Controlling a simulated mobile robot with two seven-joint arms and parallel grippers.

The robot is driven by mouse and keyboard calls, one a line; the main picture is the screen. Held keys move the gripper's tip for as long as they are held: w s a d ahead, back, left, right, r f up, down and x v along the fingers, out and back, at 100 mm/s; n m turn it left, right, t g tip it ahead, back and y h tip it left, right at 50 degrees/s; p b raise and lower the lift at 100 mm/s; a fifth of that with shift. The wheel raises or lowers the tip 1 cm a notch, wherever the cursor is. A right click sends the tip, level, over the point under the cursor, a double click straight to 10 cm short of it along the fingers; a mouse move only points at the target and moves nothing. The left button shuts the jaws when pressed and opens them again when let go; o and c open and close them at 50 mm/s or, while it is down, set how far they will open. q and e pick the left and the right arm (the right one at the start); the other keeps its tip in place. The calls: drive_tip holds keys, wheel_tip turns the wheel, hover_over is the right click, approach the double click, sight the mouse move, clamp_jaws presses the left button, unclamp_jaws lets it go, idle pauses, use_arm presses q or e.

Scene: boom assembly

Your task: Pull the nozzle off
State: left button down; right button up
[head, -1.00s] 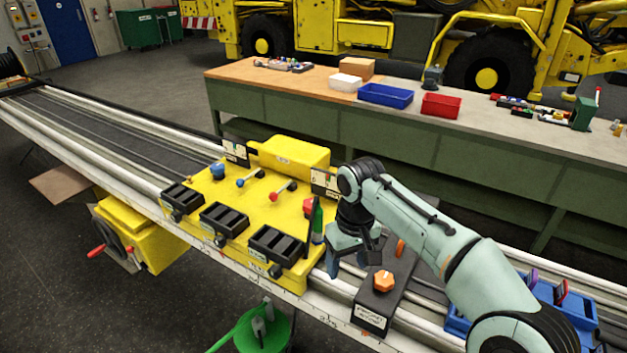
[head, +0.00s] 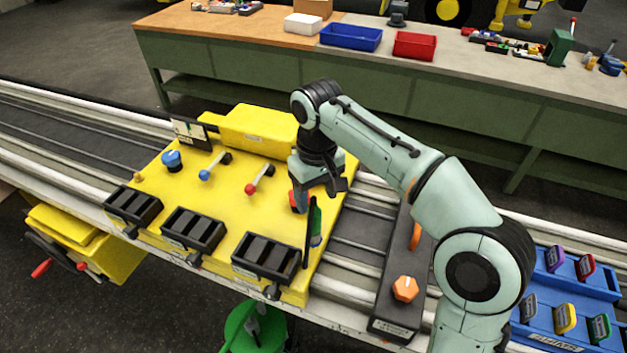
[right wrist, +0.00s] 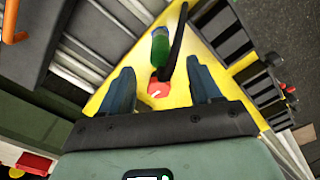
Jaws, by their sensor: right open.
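The yellow panel (head: 225,215) lies on the rail. At its right end stands a green and blue upright piece (head: 315,225) beside a thin black upright bar (head: 307,240). I cannot tell for sure which part is the nozzle. My right gripper (head: 320,198) is open and empty above this end of the panel. The green and blue piece (right wrist: 160,48) and the black bar (right wrist: 178,42) show just beyond the fingertips. My left gripper is not in view.
Levers with blue (head: 204,175) and red (head: 250,189) knobs stand on the panel, with several black slotted blocks (head: 193,233) along its front. A black box with an orange knob (head: 405,289) and a blue tray (head: 565,275) are to the right.

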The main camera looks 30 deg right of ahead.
sight(315, 221)
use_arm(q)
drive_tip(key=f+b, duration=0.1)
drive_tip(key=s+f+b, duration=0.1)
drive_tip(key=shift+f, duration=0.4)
use_arm(e)
drive_tip(key=f, duration=0.9)
drive_tip(key=shift+w+f, duration=0.2)
drive_tip(key=shift+f, duration=0.1)
